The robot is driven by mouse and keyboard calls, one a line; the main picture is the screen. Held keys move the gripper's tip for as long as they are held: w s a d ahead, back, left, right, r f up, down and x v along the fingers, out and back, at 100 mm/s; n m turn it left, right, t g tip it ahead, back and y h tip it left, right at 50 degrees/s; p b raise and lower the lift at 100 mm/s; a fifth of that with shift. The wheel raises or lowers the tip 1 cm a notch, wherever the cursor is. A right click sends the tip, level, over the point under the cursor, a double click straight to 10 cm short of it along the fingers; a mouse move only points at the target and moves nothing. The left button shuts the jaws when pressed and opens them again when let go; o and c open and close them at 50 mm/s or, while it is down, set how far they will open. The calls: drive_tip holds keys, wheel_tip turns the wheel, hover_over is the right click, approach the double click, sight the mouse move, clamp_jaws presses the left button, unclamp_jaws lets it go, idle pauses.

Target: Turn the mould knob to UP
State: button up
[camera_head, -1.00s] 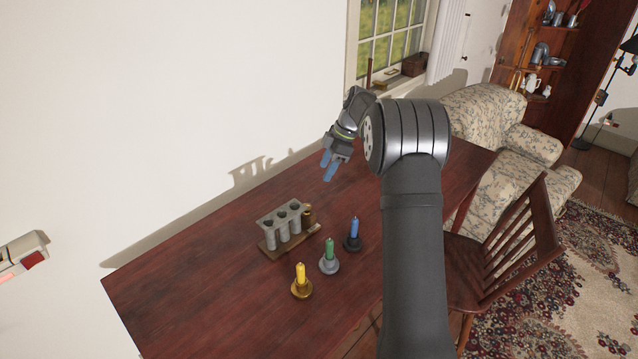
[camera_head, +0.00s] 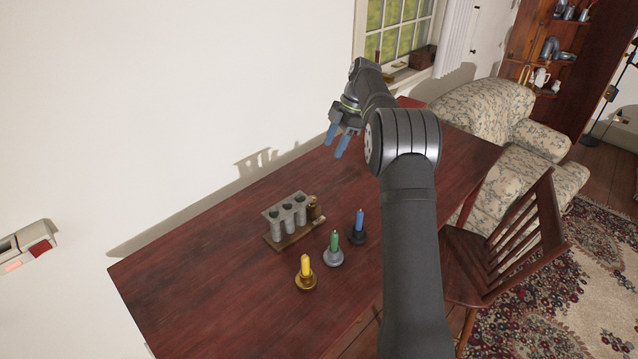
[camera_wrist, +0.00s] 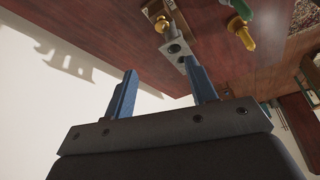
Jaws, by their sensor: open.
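The candle mould (camera_head: 276,218) is a grey block of three tubes, standing upright on a wooden base on the table's far side near the wall. A brass knob (camera_head: 313,205) sits at its right end, with a small pale piece near it. Which way the knob is set is too small to tell. The mould (camera_wrist: 177,47) and the brass knob (camera_wrist: 162,24) also show in the wrist view, beyond the fingertips. My gripper (camera_head: 334,149) is open and empty, above the table and behind and right of the mould, apart from it. Its blue fingers (camera_wrist: 161,68) are spread.
Yellow (camera_head: 305,268), green (camera_head: 334,241) and blue (camera_head: 359,221) candles stand in holders in front of the mould. The white wall is behind the table (camera_head: 230,300). A chair (camera_head: 515,245) stands at the right. The table's left part is clear.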

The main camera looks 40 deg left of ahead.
drive_tip(key=a+n+h, duration=0.1)
drive_tip(key=n, duration=0.1)
approach(313, 197)
drive_tip(key=x, duration=0.8)
drive_tip(key=shift+r, duration=0.1)
drive_tip(key=c, duration=1)
drive_tip(key=m+y, duration=0.1)
drive_tip(key=m, duration=0.3)
drive_tip(key=shift+s+d+y, duration=0.1)
drive_tip(key=shift+d+y, duration=0.1)
drive_tip(key=shift+y, duration=0.2)
drive_tip(key=o, duration=1)
